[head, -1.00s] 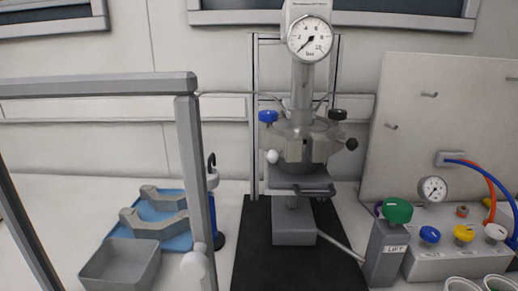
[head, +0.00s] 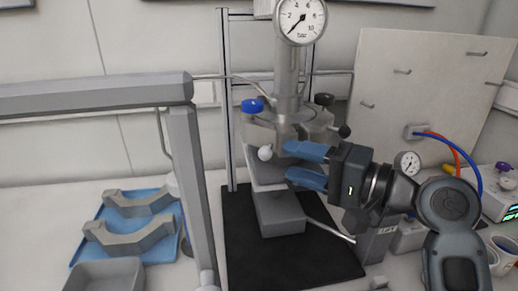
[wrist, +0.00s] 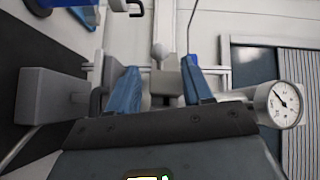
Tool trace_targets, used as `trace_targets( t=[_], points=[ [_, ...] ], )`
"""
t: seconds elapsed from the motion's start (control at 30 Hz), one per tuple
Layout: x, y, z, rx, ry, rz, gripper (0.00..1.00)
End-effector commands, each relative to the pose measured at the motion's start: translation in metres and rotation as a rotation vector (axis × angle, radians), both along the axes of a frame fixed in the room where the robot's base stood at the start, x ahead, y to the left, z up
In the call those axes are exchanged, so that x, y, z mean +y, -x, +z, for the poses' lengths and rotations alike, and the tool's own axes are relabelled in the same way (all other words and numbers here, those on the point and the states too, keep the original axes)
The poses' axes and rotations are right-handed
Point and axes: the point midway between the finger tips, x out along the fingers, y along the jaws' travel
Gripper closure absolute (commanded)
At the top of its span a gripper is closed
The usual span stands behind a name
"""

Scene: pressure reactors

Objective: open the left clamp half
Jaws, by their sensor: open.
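The reactor's grey clamp ring (head: 262,133) sits below the pressure gauge column. A white ball knob (head: 265,153) sticks out at its front left, and a black ball knob (head: 344,131) at its right. My gripper (head: 291,163) reaches in from the right with two blue fingers apart, one above the other. Its tips are just right of the white knob, in front of the reactor, with nothing held. In the wrist view the white knob (wrist: 158,49) appears beyond and between the fingertips (wrist: 160,88). I cannot tell whether the fingers touch the clamp, whose right part they partly hide.
A grey frame post (head: 192,190) stands at the left. Behind it a blue tray (head: 90,247) holds two grey curved pieces. A blue knob (head: 252,106) and black knob (head: 323,99) top the reactor. A black mat (head: 250,265) lies below; a pegboard (head: 425,90) stands right.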

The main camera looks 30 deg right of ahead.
Motion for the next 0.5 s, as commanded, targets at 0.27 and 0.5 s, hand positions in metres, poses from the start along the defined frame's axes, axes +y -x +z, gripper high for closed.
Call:
trace_targets(
  t=[0.27, 0.5],
  points=[
    [0.02, -0.037, 0.0, 0.0, 0.001, 0.002, 0.5],
    [0.032, -0.06, -0.002, 0.0, 0.001, 0.0, 0.5]
  ],
)
